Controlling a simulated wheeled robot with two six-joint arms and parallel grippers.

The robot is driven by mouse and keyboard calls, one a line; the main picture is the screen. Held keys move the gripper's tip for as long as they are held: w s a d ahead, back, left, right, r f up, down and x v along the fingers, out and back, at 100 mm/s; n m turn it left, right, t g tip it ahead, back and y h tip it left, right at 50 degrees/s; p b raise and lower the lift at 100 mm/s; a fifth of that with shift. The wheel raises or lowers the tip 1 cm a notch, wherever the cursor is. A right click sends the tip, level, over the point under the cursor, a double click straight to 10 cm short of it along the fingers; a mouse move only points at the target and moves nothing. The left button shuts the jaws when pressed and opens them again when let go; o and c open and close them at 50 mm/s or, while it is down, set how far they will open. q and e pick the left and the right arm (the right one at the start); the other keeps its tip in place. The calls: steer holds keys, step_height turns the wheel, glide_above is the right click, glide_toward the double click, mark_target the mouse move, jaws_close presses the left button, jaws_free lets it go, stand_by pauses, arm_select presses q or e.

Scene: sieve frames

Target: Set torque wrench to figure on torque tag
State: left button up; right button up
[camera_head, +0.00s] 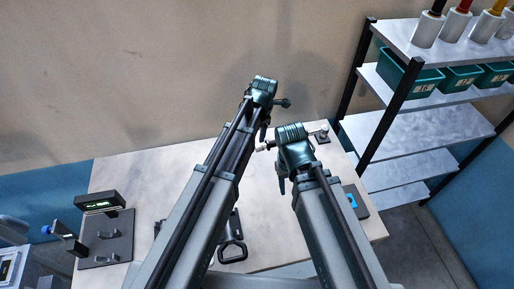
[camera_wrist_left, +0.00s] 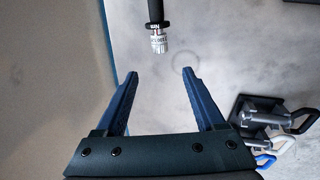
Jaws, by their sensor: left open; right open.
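In the left wrist view a black shaft with a silver knurled collar (camera_wrist_left: 157,40), which looks like the torque wrench's grip end, comes in from the top. It lies just beyond the tips of my open left gripper (camera_wrist_left: 160,76), with nothing between the fingers. In the head view my left gripper (camera_head: 273,112) is over the table's far part. My right gripper (camera_head: 292,150) is open, lower and to the right. A pale and dark rod (camera_head: 322,131) shows beside it, probably part of the wrench; most of it is hidden. I cannot make out a torque tag.
The pale table (camera_head: 140,175) carries a display with green characters (camera_head: 100,201), a dark board with pegs (camera_head: 105,240), a black handled item (camera_head: 233,250) and a blue-screened box (camera_head: 353,200). A metal shelf (camera_head: 420,132) with green bins stands right. The wall is close behind.

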mark_target(257, 146)
arm_select(q)
steer(key=f+b, duration=0.4)
steer(key=w+f+b, duration=0.1)
steer(key=f+b, duration=0.3)
steer(key=w+a+f+b, duration=0.1)
steer(key=f+b, duration=0.3)
steer(key=shift+w+f, duration=0.2)
steer(key=shift+f, duration=0.2)
arm_select(e)
step_height(257, 146, down, 13)
steer(key=shift+r, duration=0.15)
arm_select(q)
steer(key=shift+r, duration=0.1)
steer(key=shift+c, duration=0.2)
jaws_close()
